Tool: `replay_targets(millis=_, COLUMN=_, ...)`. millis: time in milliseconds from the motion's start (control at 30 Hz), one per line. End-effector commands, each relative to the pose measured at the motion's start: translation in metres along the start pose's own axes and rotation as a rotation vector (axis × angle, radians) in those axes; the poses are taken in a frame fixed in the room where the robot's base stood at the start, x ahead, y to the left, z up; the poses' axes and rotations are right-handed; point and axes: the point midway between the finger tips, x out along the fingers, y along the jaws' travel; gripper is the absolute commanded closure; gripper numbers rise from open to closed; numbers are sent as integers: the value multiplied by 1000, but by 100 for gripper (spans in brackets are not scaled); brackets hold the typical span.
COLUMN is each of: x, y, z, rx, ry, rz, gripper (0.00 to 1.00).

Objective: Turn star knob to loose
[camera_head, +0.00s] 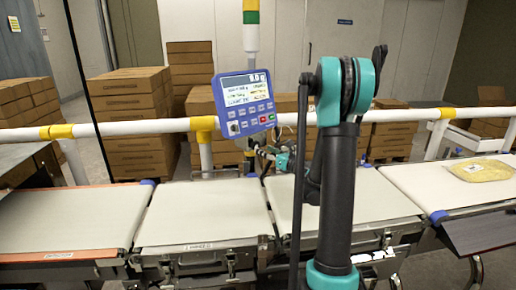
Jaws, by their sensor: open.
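I cannot make out the star knob clearly. It may be small or hidden near the post under the blue control panel (246,103). The panel has a lit display and several buttons, and it is tilted on its mount above the white rail. My gripper (257,150) is small in view, just below the panel and close to its post, beyond the near edge of the belts. It points left and is open. I cannot tell whether its fingers touch anything. My arm covers part of the belt and rail to the right of it.
Pale conveyor belts (205,212) run across the front, with a white and yellow rail (120,128) behind them. A bag of yellowish product (487,171) lies on the right belt. Stacked cartons (128,105) stand behind the rail. A signal post (251,35) rises behind the panel.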

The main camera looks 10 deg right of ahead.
Motion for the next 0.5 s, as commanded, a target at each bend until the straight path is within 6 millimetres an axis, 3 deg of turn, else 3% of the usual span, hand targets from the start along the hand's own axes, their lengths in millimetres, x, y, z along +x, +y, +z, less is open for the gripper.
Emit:
replay_targets(millis=200, x=36, y=0, z=0, rx=0, ry=0, rz=2, gripper=44)
replay_targets(millis=500, x=52, y=0, z=0, rx=0, ry=0, rz=0, gripper=44)
